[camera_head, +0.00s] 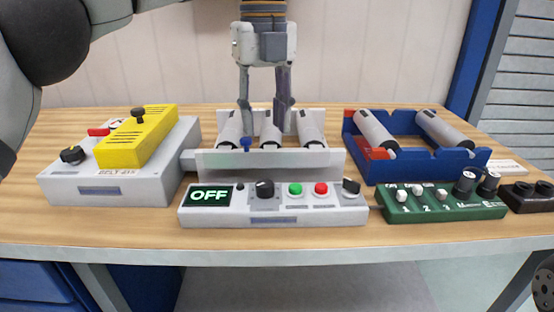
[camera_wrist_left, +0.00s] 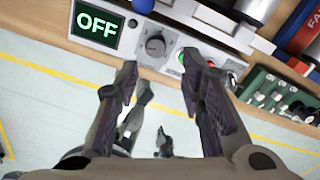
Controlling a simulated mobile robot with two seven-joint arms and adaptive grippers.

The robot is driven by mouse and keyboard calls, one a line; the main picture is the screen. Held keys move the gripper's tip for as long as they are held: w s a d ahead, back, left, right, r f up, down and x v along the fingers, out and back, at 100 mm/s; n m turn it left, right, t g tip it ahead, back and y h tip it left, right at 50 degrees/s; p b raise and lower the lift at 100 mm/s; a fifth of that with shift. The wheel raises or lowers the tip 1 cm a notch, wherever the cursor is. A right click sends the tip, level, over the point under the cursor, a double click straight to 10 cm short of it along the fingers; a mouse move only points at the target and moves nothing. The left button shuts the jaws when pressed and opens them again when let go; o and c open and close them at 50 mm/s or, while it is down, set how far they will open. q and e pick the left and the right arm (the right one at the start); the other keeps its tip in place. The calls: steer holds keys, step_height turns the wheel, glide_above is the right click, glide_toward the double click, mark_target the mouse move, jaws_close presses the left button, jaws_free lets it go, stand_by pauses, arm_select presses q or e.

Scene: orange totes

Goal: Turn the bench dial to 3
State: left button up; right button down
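A light-grey control panel (camera_head: 285,219) stands near the bench's front edge. It has a screen (camera_head: 210,195) reading OFF in green and a dark round dial (camera_head: 265,189) to the right of it. The dial also shows in the left wrist view (camera_wrist_left: 155,46), but its markings are too small to read. My left gripper (camera_head: 264,106) points down, open and empty, behind the panel in the head view. In the left wrist view its fingers (camera_wrist_left: 160,84) are apart, with the dial beyond the gap between them. My right gripper is not in view.
On the panel are a green button (camera_head: 295,189), a red button (camera_head: 321,188) and a black knob (camera_head: 351,186). Behind stands a grey rack (camera_head: 265,162) with rollers. A yellow-topped box (camera_head: 110,185) is left; a blue cradle (camera_head: 425,165) and green box (camera_head: 440,209) are right.

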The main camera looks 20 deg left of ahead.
mark_target(265, 183)
arm_select(q)
steer(key=f, duration=0.1)
steer(key=s+f, duration=0.1)
steer(key=f, duration=0.1)
steer(key=s+f, duration=0.1)
steer(key=shift+f, duration=0.15)
steer(key=f, duration=0.7)
steer(key=shift+w, duration=0.25)
steer(key=shift+c, duration=0.3)
jaws_close()
